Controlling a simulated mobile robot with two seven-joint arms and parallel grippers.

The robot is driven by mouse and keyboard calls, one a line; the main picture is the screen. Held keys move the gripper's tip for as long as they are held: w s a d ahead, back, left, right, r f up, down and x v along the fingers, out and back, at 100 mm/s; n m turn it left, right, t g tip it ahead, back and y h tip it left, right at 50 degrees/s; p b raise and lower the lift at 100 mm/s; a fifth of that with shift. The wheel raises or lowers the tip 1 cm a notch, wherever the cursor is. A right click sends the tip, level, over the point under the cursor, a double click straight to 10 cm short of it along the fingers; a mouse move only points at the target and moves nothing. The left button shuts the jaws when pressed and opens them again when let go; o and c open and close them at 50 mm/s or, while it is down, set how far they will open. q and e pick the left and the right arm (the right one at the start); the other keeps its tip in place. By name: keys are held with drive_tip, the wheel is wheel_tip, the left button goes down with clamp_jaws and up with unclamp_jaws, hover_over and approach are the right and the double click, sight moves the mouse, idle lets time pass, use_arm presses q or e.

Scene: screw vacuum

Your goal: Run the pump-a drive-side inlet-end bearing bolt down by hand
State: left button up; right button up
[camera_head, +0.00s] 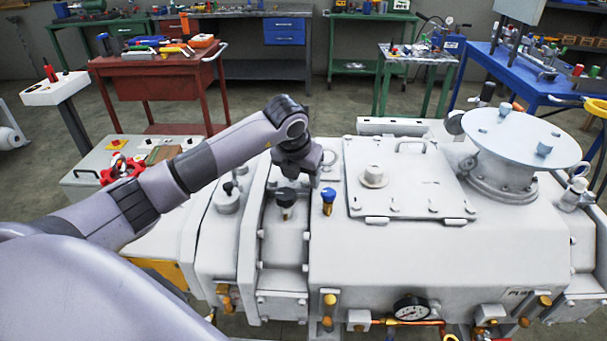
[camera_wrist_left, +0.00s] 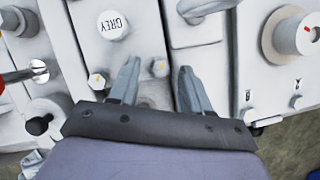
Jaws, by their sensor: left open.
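The pale grey pump (camera_head: 430,250) fills the lower right of the head view. My left arm reaches over it from the left, and my left gripper (camera_head: 317,172) points down near its upper face; its fingers are hard to make out there. In the left wrist view the left gripper (camera_wrist_left: 159,67) is open, its two fingers apart and empty. A small hex bolt head (camera_wrist_left: 160,67) shows between the fingertips, and another bolt head (camera_wrist_left: 97,82) lies left of them. I cannot tell which bolt is the bearing bolt. My right gripper is not in view.
A blue-topped fitting (camera_head: 328,200) and a black knob (camera_head: 286,203) stand close to the left gripper. A flat hatch (camera_head: 410,180) and a round flange (camera_head: 520,135) lie farther right.

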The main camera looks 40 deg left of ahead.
use_arm(q)
clamp_jaws()
